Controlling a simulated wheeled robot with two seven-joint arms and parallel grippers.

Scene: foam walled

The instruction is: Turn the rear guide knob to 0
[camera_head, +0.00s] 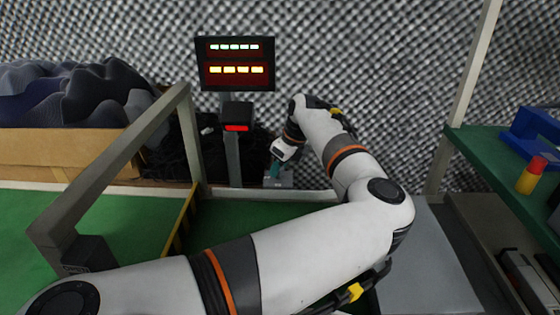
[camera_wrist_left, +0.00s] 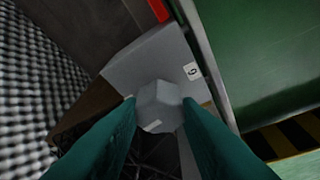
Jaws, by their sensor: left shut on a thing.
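My left gripper (camera_head: 275,170) reaches down to a small grey block (camera_head: 283,181) at the far end of the green bed. In the left wrist view its two teal fingers (camera_wrist_left: 160,115) are shut on a grey faceted knob (camera_wrist_left: 159,100) with a pale mark on its near side. The knob sits on the grey block, beside a small white label (camera_wrist_left: 192,71) with a dark digit that looks like a 6 or 9. In the head view I cannot make out the knob at the fingertips. My right gripper is not in view.
A display panel (camera_head: 235,63) with lit green and yellow rows stands behind, above a small red-lit box (camera_head: 236,117). A grey rail frame (camera_head: 120,160) rises at left. A green shelf (camera_head: 500,175) with a blue holder (camera_head: 532,132) and a red-yellow cylinder (camera_head: 531,176) is at right.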

